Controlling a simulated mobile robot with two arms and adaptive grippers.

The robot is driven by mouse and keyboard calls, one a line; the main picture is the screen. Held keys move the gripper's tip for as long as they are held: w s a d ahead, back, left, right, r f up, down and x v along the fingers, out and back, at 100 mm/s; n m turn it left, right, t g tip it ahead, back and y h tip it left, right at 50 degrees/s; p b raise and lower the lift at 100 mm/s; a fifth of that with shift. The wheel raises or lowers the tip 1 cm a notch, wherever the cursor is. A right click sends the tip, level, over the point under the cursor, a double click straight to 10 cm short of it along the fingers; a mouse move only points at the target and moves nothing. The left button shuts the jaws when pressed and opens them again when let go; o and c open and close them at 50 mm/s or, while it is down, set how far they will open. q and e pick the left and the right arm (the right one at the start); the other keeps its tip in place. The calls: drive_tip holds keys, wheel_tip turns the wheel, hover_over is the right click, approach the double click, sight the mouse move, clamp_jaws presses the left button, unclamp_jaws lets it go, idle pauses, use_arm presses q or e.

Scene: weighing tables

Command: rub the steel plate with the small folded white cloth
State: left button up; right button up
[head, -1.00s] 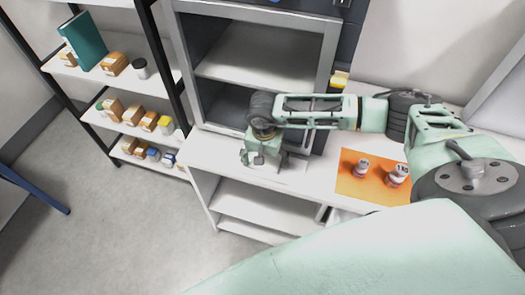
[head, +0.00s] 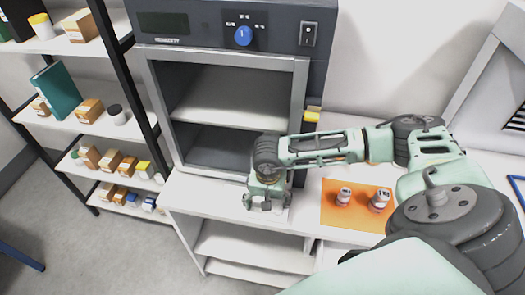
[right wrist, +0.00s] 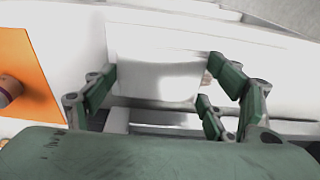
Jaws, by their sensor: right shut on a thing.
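My right gripper (head: 265,203) is low over the white counter, in front of the open cabinet. In the right wrist view its fingers (right wrist: 160,78) stand on both sides of a pale, flat-faced piece, which looks like the folded white cloth (right wrist: 157,72). The gripper is shut on it. The steel plate is hard to tell from the pale counter and seems mostly hidden under the gripper; I cannot tell whether the cloth touches it. My left gripper is not in view.
An orange mat (head: 358,222) with two small weights (head: 343,196) lies on the counter right of the gripper. The grey cabinet (head: 300,105) stands open behind. A shelf rack (head: 105,125) with boxes and jars is at the left. Open shelving lies below the counter.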

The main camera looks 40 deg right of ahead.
sight(258, 200)
drive_tip(key=shift+s+d+f, duration=0.1)
drive_tip(key=shift+s+d, duration=0.2)
drive_tip(key=shift+d, duration=0.1)
drive_tip(key=shift+s+d, duration=0.95)
drive_tip(key=shift+d, duration=0.1)
drive_tip(key=shift+s+f+b, duration=0.1)
drive_tip(key=shift+b, duration=0.4)
drive_tip(key=shift+w+a+f+b, duration=0.1)
drive_tip(key=shift+w+a+b, duration=0.35)
drive_tip(key=shift+b, duration=0.2)
drive_tip(key=shift+w+a, duration=0.2)
drive_tip(key=shift+a, duration=0.1)
drive_tip(key=shift+c, duration=0.5)
drive_tip(key=shift+w+a+b, duration=1.05)
drive_tip(key=shift+w+a, duration=0.4)
drive_tip(key=shift+w, duration=0.3)
drive_tip(key=shift+w+a, duration=0.15)
drive_tip(key=shift+a, duration=0.1)
drive_tip(key=shift+w+a+b, duration=0.75)
drive_tip(key=shift+w, duration=0.15)
drive_tip(key=shift+w+a+r, duration=0.2)
drive_tip(key=shift+w+a, duration=0.15)
drive_tip(key=shift+w, duration=0.15)
drive_tip(key=shift+w+a+f+b, duration=0.15)
drive_tip(key=shift+w+a+b, duration=0.65)
drive_tip(key=shift+b, duration=0.35)
drive_tip(key=shift+w+a, duration=0.35)
drive_tip(key=shift+w, duration=0.05)
